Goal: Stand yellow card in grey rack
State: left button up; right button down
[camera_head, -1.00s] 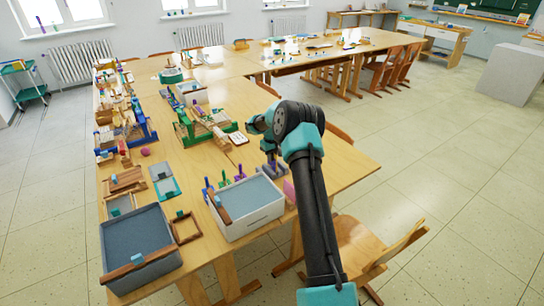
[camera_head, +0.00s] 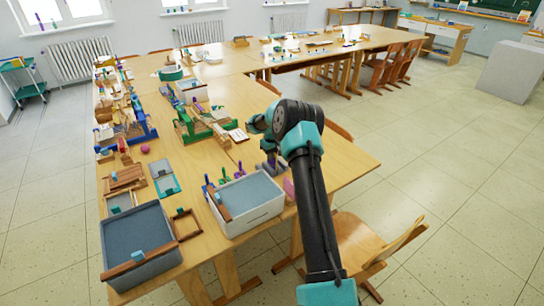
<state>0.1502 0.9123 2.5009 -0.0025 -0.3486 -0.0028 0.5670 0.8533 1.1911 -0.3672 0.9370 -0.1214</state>
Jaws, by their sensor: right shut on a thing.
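My right gripper (camera_head: 270,163) points down over the near right part of the wooden table. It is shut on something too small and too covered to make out. A grey-purple piece (camera_head: 266,168) shows at the fingers; I cannot tell if it is part of the grey rack. A pink upright piece (camera_head: 289,188) stands just right of and below the gripper, partly behind my arm. I cannot pick out the yellow card in this view. My left gripper is not in view.
A white-sided tray (camera_head: 257,223) and a grey tray (camera_head: 150,280) stand at the table's near edge. Several small coloured tools stand behind the white-sided tray. A green wooden loom (camera_head: 188,128) and a blue one (camera_head: 142,128) lie farther back. A chair (camera_head: 370,250) stands at the right.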

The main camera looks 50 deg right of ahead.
jog(key=shift+f, duration=0.7)
dwell(0.6)
dwell(0.4)
jog(key=c, duration=1.2)
grip_release()
jog(key=shift+r, duration=0.15)
notch_tip(320, 180, up, 17)
jog(key=shift+r, duration=0.1)
dwell(0.3)
